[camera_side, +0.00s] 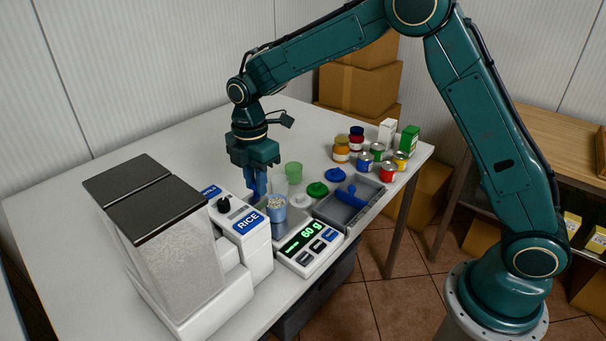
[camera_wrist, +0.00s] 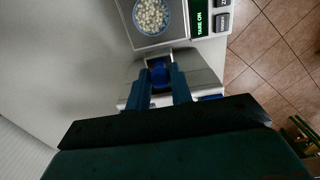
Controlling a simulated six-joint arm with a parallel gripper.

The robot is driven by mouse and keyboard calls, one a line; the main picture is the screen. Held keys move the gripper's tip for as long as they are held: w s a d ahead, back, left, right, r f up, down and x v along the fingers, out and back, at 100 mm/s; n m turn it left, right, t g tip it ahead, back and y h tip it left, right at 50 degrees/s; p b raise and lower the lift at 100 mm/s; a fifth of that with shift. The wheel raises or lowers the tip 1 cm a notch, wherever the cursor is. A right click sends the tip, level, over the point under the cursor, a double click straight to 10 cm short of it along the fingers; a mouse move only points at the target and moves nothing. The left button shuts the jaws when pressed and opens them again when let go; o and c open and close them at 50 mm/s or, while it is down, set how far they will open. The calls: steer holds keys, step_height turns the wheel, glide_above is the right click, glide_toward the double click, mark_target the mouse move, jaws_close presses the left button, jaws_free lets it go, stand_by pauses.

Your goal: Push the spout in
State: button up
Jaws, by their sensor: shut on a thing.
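The white rice dispenser (camera_side: 247,232) stands at the table's front left, with a dark lid and a blue RICE label. My gripper (camera_side: 256,188) points down just behind the dispenser's front. In the wrist view my gripper (camera_wrist: 160,90) is shut on a blue piece, which looks like the spout (camera_wrist: 159,74), beside the scale. The spout is hidden in the side view. A cup of rice (camera_side: 276,212) stands on the scale (camera_side: 311,249), whose green display reads 60 g. The rice cup also shows in the wrist view (camera_wrist: 151,16), close ahead of the spout.
A grey tray (camera_side: 347,207) with a blue scoop is right of the scale. Several jars, cans and boxes stand at the far right table edge. The table's back left is clear.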

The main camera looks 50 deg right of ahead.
mark_target(249, 201)
steer(key=shift+a, duration=1.25)
steer(key=o, duration=0.8)
steer(key=shift+r, duration=0.15)
step_height(249, 201, up, 7)
